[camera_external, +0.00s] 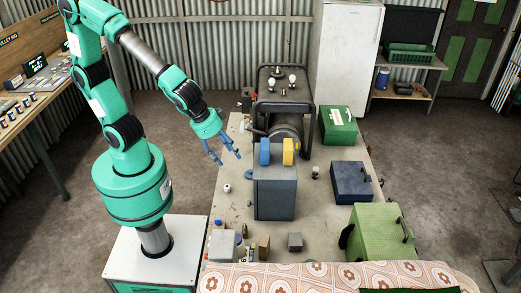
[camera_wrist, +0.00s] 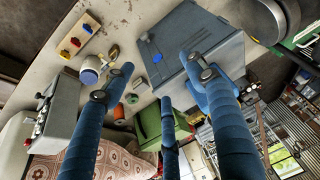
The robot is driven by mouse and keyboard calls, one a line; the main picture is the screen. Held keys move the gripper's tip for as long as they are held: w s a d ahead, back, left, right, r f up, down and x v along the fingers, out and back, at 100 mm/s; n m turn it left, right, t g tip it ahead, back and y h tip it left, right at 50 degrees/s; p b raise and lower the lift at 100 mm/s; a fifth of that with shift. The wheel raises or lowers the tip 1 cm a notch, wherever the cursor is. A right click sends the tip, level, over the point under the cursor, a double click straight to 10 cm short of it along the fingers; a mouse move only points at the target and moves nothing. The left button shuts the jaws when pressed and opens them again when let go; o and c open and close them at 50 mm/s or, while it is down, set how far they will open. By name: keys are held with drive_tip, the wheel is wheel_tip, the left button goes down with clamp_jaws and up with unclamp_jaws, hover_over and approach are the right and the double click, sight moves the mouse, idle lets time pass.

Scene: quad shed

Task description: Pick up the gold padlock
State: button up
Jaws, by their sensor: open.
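A small gold object that looks like the padlock (camera_external: 245,229) is on the workbench among small items, near its front left part. It seems to show in the wrist view too (camera_wrist: 113,51), beside a white and blue jar; its details are too small to be sure. My gripper (camera_external: 225,157) is open and empty, with its blue fingers spread above the left edge of the bench. It is apart from the gold object, farther back and higher. In the wrist view the fingers (camera_wrist: 165,88) reach over the bench with nothing between them.
A tall grey box (camera_external: 275,190) with blue and yellow parts on top stands mid-bench. A black-framed generator (camera_external: 284,105) is behind it. Green and dark blue boxes (camera_external: 351,182) line the right side. A patterned cloth (camera_external: 330,276) covers the front. A small brown block (camera_external: 264,247) sits near the gold object.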

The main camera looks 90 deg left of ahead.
drive_tip(key=b, duration=0.1)
approach(244, 228)
drive_tip(key=s+a+r, duration=0.1)
drive_tip(key=r, duration=0.1)
drive_tip(key=shift+a, duration=0.3)
drive_tip(key=shift+b+x, duration=1)
drive_tip(key=shift+x, duration=3.25)
drive_tip(key=shift+s+d+f, duration=0.15)
drive_tip(key=shift+f, duration=0.05)
drive_tip(key=shift+b+x, duration=0.75)
drive_tip(key=shift+x, duration=1.75)
drive_tip(key=shift+d, duration=0.15)
clamp_jaws()
